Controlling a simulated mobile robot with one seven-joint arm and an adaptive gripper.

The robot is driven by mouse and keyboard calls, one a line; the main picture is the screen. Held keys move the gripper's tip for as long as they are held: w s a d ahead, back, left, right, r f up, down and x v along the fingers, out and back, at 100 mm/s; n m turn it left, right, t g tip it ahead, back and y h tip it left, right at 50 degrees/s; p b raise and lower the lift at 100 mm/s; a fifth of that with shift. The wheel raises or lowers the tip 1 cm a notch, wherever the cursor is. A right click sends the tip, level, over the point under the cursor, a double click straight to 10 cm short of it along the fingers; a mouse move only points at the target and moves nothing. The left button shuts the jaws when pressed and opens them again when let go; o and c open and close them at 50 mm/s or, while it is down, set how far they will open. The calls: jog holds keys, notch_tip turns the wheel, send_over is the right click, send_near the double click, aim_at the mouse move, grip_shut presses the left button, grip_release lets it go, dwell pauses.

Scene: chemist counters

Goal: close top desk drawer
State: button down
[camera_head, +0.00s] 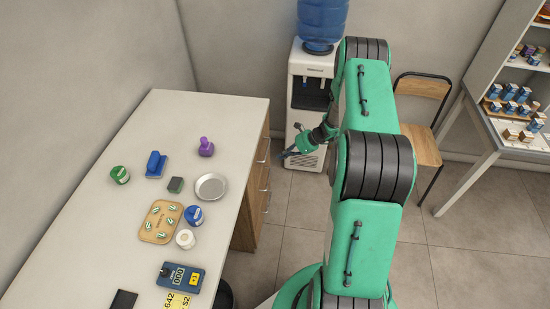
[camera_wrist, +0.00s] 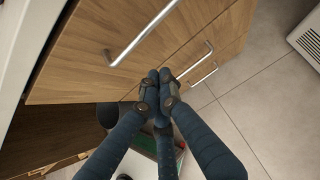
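The white-topped desk (camera_head: 130,125) has a wooden drawer stack on its right side. In the wrist view the top drawer (camera_wrist: 95,60) shows its wooden front with a long metal handle (camera_wrist: 145,35). A dark gap shows between this front and the desk's white edge (camera_wrist: 25,40); how far the drawer is out I cannot tell. My gripper (camera_wrist: 160,76) has its dark fingers drawn together with nothing seen between them. The fingertips are close to the drawer fronts, beside the handles; contact is unclear. In the head view my gripper (camera_head: 288,154) is right of the desk.
A second handle (camera_wrist: 195,62) and a third handle (camera_wrist: 203,77) show on lower drawers. A water cooler (camera_head: 308,85) stands behind my gripper. A wooden chair (camera_head: 420,145) and a shelf (camera_head: 520,70) are at right. Floor (camera_head: 400,250) is clear. Small items lie on the desk.

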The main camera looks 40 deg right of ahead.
jog(key=shift+v, duration=1.85)
jog(key=w+a+r+n+g, duration=0.1)
jog(key=a+r+n, duration=0.4)
jog(key=r, duration=0.5)
jog(key=a+r+n+g, duration=0.1)
jog(key=a+r+n, duration=0.1)
jog(key=a+r, duration=0.65)
jog(key=s+a+r+n+g+h, duration=0.1)
jog(key=s+a+r+n, duration=0.3)
jog(key=r, duration=0.5)
jog(key=s+a+r+n+h, duration=0.1)
jog(key=s+a+r+n, duration=0.15)
jog(key=a+r, duration=0.45)
jog(key=s+a+r+n+h, duration=0.2)
jog(key=s+a+r+n, duration=0.6)
jog(key=s+r, duration=0.5)
jog(key=s+a+r+n+t+h, duration=0.1)
jog(key=s+r+n, duration=0.1)
jog(key=s, duration=0.5)
jog(key=s+a+r+n+t+h, duration=0.1)
jog(key=s+a+r+n, duration=0.1)
jog(key=s, duration=0.5)
jog(key=shift+s+a+n, duration=0.2)
jog(key=shift+n, duration=0.55)
